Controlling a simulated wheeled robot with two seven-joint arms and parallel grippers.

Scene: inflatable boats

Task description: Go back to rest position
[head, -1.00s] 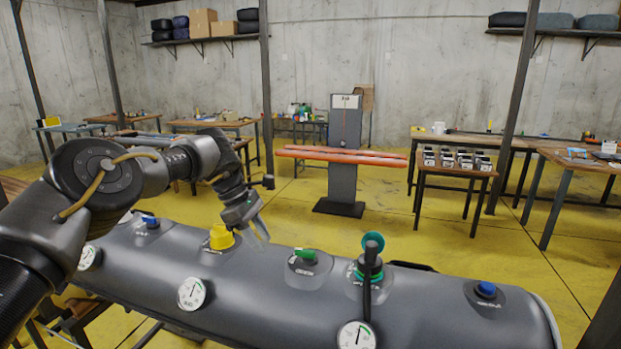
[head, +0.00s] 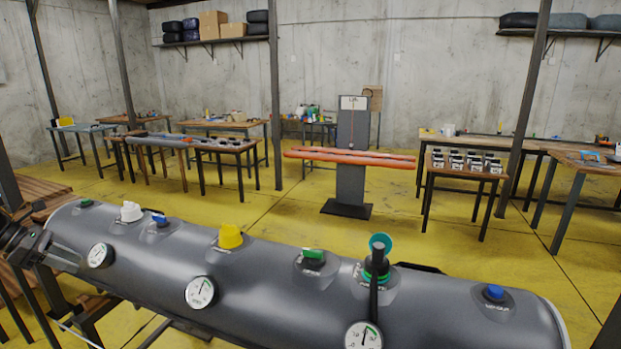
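My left gripper (head: 72,259) is at the far left edge of the head view, in front of the left end of the grey inflatable tube (head: 270,275). Its two fingers look spread apart with nothing between them. Most of the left arm is out of the picture. My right gripper is not in view. The tube carries a white cap (head: 131,211), a yellow cap (head: 230,236), blue and green valves, several round gauges, and a green-topped fitting (head: 378,258) with a black handle.
The tube spans the foreground. Behind it is open yellow floor (head: 270,225). A dark stand (head: 350,185) with orange tubes (head: 350,157) is in the middle. A small table with several small boxes (head: 465,162) stands to the right. Tables and posts stand further back.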

